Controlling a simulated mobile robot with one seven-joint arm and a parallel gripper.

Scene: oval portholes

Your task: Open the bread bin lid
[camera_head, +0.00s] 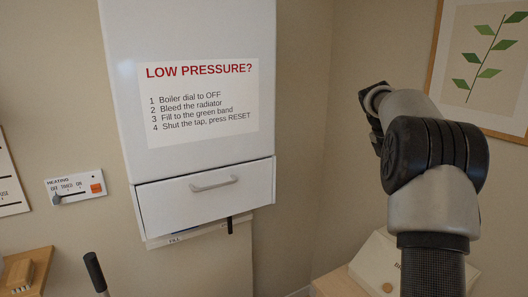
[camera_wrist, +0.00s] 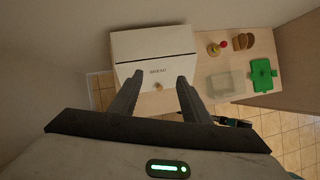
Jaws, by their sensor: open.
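The bread bin is a cream box with dark lettering on its front. In the wrist view the bread bin (camera_wrist: 153,47) stands on a wooden top, its lid closed as far as I can see. A small round wooden knob (camera_wrist: 158,86) is on its front. In the head view the bread bin (camera_head: 372,262) shows at the lower right, partly hidden by my arm, with its knob (camera_head: 387,287) low on it. My gripper (camera_wrist: 160,78) is open and empty. Its fingers appear either side of the knob in the picture, apparently short of it.
Right of the bin are a round wooden item with a red piece (camera_wrist: 216,48), bread (camera_wrist: 243,41), a pale translucent container (camera_wrist: 226,84) and a green box (camera_wrist: 262,74). A white boiler (camera_head: 190,90) with a handled flap (camera_head: 208,195) hangs on the wall, left of my arm.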

